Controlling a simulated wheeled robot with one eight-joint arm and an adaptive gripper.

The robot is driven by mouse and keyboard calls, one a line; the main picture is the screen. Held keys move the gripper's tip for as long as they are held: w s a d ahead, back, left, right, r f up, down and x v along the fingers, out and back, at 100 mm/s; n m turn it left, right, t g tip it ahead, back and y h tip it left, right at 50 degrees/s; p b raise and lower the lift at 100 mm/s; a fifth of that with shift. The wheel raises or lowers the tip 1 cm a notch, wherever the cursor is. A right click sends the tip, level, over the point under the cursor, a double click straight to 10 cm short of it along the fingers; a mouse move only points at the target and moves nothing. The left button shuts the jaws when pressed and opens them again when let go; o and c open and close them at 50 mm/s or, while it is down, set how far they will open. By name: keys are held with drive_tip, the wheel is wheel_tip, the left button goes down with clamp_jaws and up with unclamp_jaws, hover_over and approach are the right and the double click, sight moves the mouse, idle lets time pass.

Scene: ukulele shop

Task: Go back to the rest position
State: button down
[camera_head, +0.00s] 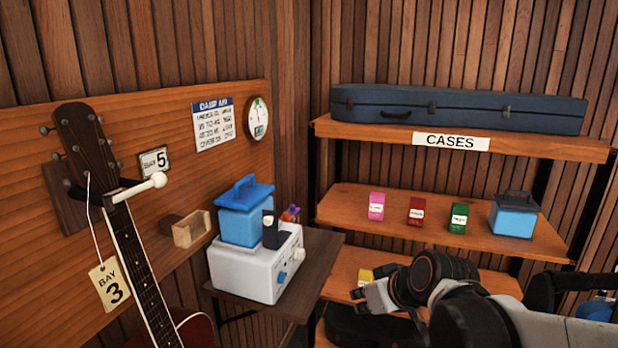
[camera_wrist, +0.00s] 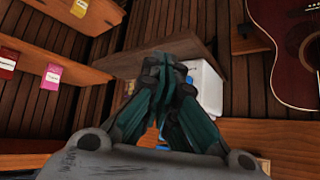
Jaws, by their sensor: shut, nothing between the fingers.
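My gripper (camera_head: 370,296) is in front of the lower shelf in the head view, to the right of the small dark table. My arm reaches in from the lower right. In the wrist view the two fingers of my gripper (camera_wrist: 172,66) are together at the tips, with nothing between them.
The dark side table (camera_head: 325,243) holds a white machine (camera_head: 243,268) with a blue box (camera_head: 246,213) on top. Shelves (camera_head: 350,228) carry small boxes, a blue-and-black box (camera_head: 514,216) and a long case (camera_head: 455,108). A guitar (camera_head: 145,270) hangs at left.

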drive_tip(key=s+d+m+h, duration=0.1)
drive_tip(key=s+d, duration=0.3)
drive_tip(key=s, duration=0.4)
drive_tip(key=s+d+r+m+h, duration=0.1)
drive_tip(key=s+d+m+h, duration=0.1)
drive_tip(key=s, duration=0.6)
drive_tip(key=d+m, duration=0.1)
drive_tip(key=d, duration=0.1)
drive_tip(key=shift+s+d+r+g+h, duration=0.15)
drive_tip(key=shift+s+d+g+h, duration=0.15)
drive_tip(key=shift+d, duration=0.05)
